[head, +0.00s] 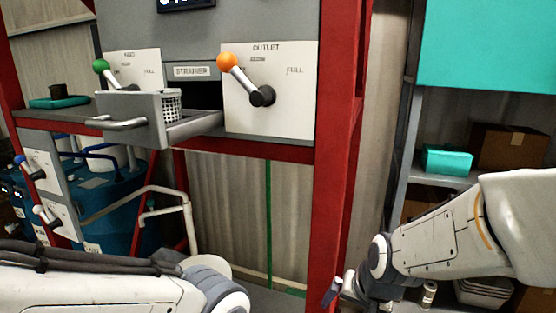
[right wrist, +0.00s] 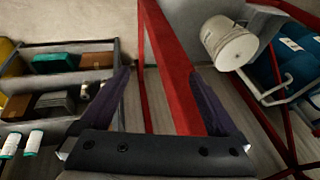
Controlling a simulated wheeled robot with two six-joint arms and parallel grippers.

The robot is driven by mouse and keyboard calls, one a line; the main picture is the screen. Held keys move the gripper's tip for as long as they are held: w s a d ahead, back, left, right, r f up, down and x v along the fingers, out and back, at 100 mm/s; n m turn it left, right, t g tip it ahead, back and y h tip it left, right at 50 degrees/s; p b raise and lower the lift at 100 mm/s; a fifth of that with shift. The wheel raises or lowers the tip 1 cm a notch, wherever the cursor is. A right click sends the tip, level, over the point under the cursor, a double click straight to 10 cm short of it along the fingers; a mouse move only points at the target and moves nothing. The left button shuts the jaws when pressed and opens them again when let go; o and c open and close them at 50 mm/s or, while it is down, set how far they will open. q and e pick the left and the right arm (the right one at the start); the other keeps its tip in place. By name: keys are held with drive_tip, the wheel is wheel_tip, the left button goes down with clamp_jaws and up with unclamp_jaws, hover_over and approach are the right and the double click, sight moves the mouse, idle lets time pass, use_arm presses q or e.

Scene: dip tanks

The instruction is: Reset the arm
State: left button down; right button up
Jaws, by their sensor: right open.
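My right arm reaches in from the right in the head view, and its gripper (head: 340,290) hangs low beside the foot of a red frame post (head: 332,150). In the right wrist view the two dark fingers of my right gripper (right wrist: 158,75) are spread apart with nothing held. The red post (right wrist: 172,65) shows between and beyond them; its distance is unclear. My left arm crosses the bottom left of the head view, with its gripper out of frame. An orange-knobbed lever (head: 228,62) on the OUTLET panel and a green-knobbed lever (head: 102,67) both tilt up-left.
A strainer drawer (head: 135,108) with a handle sticks out of the grey unit. Blue drums (head: 105,205) and pipes stand below left. A shelf at right holds a teal bin (head: 447,160) and a cardboard box (head: 508,147). A white bucket (right wrist: 228,42) shows in the wrist view.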

drive_tip(key=s+d+f+n+g+h, duration=0.1)
drive_tip(key=s+d+f+n+g, duration=0.1)
drive_tip(key=s+d+f+n, duration=0.25)
drive_tip(key=s+a+f+n+g+b, duration=0.1)
drive_tip(key=s+a+n+g+b, duration=0.1)
drive_tip(key=s+a+n+b, duration=0.5)
drive_tip(key=s+a, duration=0.6)
drive_tip(key=s, duration=0.1)
drive_tip(key=shift+a+f+y, duration=0.15)
drive_tip(key=shift+a+y, duration=0.25)
drive_tip(key=shift+c, duration=0.3)
